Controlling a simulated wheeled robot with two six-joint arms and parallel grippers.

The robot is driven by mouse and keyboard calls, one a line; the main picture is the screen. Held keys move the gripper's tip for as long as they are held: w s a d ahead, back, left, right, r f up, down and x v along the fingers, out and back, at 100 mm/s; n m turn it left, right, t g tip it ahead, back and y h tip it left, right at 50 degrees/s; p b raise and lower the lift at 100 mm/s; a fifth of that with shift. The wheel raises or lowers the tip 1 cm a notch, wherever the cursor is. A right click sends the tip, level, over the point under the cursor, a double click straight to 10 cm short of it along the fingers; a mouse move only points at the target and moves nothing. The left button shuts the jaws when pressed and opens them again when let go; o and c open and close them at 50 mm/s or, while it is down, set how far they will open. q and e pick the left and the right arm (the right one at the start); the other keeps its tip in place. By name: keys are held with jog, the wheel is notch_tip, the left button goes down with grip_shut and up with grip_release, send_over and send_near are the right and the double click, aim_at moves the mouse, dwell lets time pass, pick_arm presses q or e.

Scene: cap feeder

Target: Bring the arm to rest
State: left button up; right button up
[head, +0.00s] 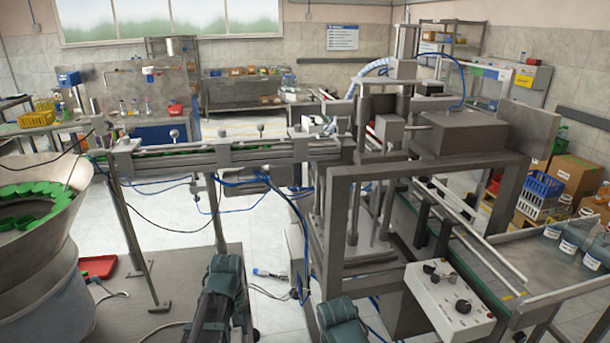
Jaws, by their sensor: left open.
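My left arm, teal and dark grey, shows at the bottom centre, low in front of the machine. My left gripper (214,318) is at its end, open, with nothing seen between its fingers; it is apart from the feeder and the conveyor. A teal part of my right arm shows at the bottom edge, right of the left one; its gripper is out of the picture. The cap feeder bowl (62,222) at the left holds several green caps (30,205). A cap chute (215,155) runs from the bowl side to the capping machine (335,215).
A control box (448,303) with knobs stands at lower right beside the conveyor (455,250). Bottles with blue contents (570,243) stand at the far right. A red tray (97,266) lies by the bowl. Cables and hoses hang under the chute. Some floor (275,315) is clear.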

pick_arm(q)
jog(key=s+d+m+y, duration=0.1)
jog(key=s+d+m, duration=0.9)
jog(key=d, duration=0.5)
jog(key=shift+s+d, duration=0.25)
jog(key=shift+s, duration=0.55)
jog(key=shift+o, duration=0.6)
